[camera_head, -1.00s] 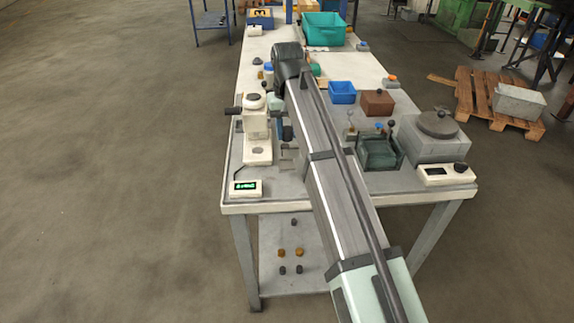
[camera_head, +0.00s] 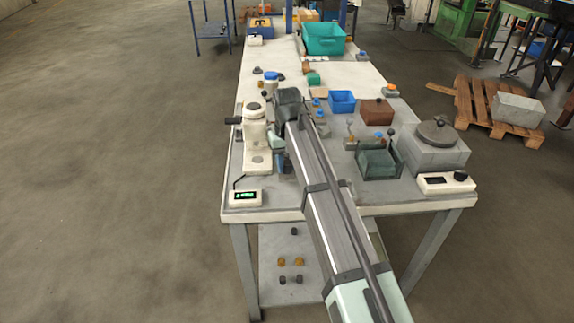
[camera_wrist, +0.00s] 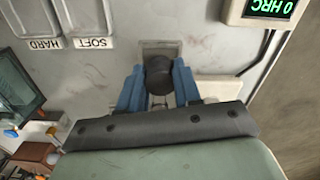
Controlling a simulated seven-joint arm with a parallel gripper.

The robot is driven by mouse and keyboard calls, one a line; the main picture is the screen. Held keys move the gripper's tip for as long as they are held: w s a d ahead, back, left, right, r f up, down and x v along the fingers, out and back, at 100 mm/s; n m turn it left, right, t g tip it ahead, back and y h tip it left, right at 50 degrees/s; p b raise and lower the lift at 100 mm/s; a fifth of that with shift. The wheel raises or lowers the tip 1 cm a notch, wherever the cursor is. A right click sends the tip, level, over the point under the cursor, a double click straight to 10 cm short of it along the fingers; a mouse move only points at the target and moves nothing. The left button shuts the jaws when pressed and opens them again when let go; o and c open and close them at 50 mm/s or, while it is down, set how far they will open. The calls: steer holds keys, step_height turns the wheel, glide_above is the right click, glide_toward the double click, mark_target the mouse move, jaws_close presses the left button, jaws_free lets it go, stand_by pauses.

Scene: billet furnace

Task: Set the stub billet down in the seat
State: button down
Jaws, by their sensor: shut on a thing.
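The stub billet (camera_wrist: 158,74) is a short dark cylinder in the wrist view. My gripper (camera_wrist: 159,90) has two blue fingers shut on it, one on each side. A small grey square fitting (camera_wrist: 158,46) shows on the bench top just beyond the billet. It looks like the seat, but the billet and fingers cover part of it. I cannot tell whether the billet touches it.
The HRC display (camera_wrist: 268,10) is close on the right in the wrist view. HARD (camera_wrist: 36,18) and SOFT (camera_wrist: 86,15) trays lie on the left. In the head view a dark green open fixture (camera_head: 380,160) and a grey lidded furnace block (camera_head: 432,145) stand right of my arm.

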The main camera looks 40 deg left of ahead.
mark_target(287, 162)
steer(key=shift+f, duration=0.4)
steer(key=shift+f, duration=0.2)
steer(key=shift+s+d+f, duration=0.1)
steer(key=shift+f, duration=0.1)
steer(key=shift+d+f, duration=0.1)
steer(key=shift+f, duration=0.2)
steer(key=c, duration=0.9)
jaws_free()
steer(key=shift+s, duration=0.1)
steer(key=shift+o, duration=0.6)
steer(key=shift+r, duration=0.15)
step_height(287, 162, up, 13)
steer(key=shift+w, duration=0.2)
